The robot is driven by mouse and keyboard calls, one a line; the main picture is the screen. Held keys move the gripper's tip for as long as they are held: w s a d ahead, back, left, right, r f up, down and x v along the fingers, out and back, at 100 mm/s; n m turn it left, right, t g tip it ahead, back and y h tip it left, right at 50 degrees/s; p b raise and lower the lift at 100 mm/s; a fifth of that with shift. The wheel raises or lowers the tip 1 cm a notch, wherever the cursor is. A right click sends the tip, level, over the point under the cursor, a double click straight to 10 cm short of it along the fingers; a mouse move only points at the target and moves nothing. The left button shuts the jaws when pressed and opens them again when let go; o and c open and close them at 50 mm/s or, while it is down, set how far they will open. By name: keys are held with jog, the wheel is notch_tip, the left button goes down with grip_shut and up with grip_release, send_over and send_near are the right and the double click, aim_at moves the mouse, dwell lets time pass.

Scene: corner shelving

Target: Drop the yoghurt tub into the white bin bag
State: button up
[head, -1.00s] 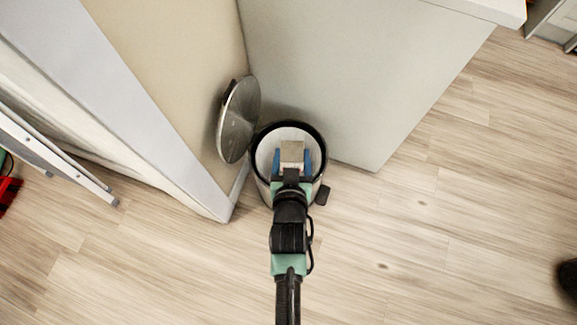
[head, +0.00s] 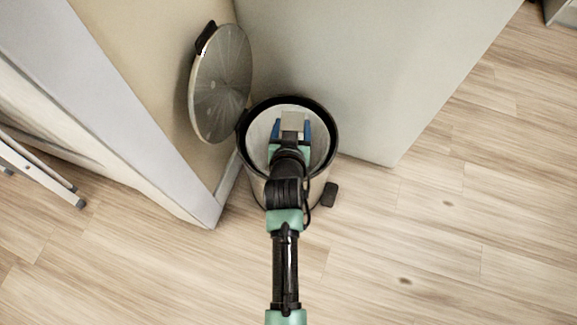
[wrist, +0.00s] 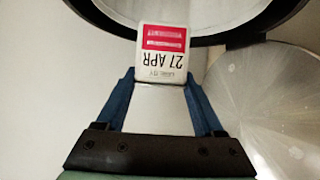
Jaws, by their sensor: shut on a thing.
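The yoghurt tub (head: 293,122) is held between the blue fingers of my gripper (head: 291,130). In the wrist view the tub (wrist: 163,55) shows a pale face with a red label and the print "27 APR", upside down, between the fingertips of my gripper (wrist: 165,85). The white bin bag (head: 258,135) lines the round metal bin with a black rim. It also shows in the wrist view (wrist: 190,12). In the head view the gripper and tub overlap the bin's opening. How deep they are cannot be told. The bag's bottom is hidden.
The bin's round metal lid (head: 222,85) stands open at the left, against a beige wall panel. A grey panel (head: 340,70) rises behind the bin. A black pedal (head: 329,195) juts out at its right. The wooden floor (head: 430,250) at the right is clear.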

jog(key=shift+f+b, duration=2.8)
jog(key=shift+f, duration=0.2)
jog(key=o, duration=1.4)
jog(key=shift+o, duration=0.2)
jog(key=shift+s+r, duration=0.1)
jog(key=p+v, duration=0.6)
jog(key=v, duration=0.6)
jog(key=shift+s+p, duration=0.3)
jog(key=shift+p, duration=0.1)
jog(key=shift+r, duration=0.15)
